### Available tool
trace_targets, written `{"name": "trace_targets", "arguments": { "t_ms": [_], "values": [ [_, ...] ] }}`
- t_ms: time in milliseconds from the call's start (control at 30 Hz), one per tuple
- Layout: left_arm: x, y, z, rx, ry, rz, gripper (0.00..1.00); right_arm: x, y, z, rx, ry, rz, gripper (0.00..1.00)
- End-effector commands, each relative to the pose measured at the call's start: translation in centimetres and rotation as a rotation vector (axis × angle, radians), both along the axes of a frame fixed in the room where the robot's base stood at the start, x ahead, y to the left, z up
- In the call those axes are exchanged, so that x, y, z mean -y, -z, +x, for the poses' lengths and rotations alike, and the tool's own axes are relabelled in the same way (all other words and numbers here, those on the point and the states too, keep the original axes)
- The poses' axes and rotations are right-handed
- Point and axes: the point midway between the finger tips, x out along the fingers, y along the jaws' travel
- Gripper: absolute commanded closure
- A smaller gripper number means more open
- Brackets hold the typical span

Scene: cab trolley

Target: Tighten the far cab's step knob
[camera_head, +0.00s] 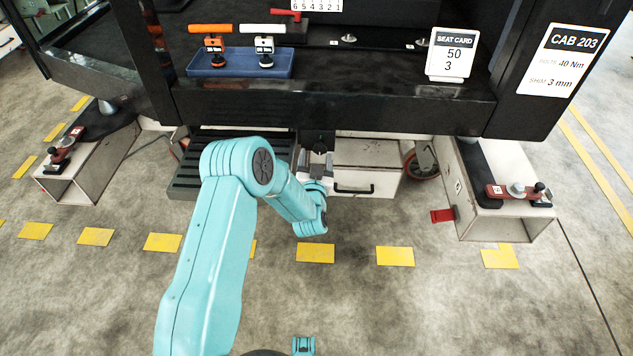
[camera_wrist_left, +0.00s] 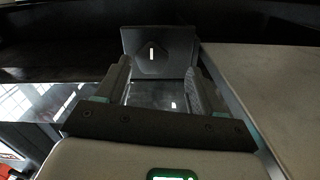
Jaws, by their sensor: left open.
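My left gripper (camera_head: 316,165) is under the front edge of the dark cab, its fingers pointing away from me. In the left wrist view the left gripper (camera_wrist_left: 160,75) is open. A dark knob-like block with a white upright mark (camera_wrist_left: 158,48) stands just beyond and between its fingertips; I cannot tell whether they touch it. This dark block (camera_head: 318,141) is also partly visible in the head view, in front of the gripper. The dark slatted step (camera_head: 187,181) is to the left, partly hidden by my left arm. My right gripper is not in view.
A white drawer unit (camera_head: 366,180) and a caster wheel (camera_head: 424,163) are right of the gripper. White box beams with red clamps stand at left (camera_head: 75,180) and right (camera_head: 500,215). A blue tray (camera_head: 240,64) with two tools sits above.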

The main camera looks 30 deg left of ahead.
Motion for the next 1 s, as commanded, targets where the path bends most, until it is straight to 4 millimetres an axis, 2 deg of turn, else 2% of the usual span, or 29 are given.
{"name": "trace_targets", "arguments": {
  "t_ms": [400, 1000],
  "values": [
    [2.0, 0.9, -2.4, -0.011, 0.01, -0.007, 0.33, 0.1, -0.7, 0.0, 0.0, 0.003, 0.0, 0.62],
    [4.4, 0.9, -6.3, -0.012, 0.011, -0.009, 0.33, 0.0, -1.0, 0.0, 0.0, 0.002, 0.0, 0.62]
  ]
}}
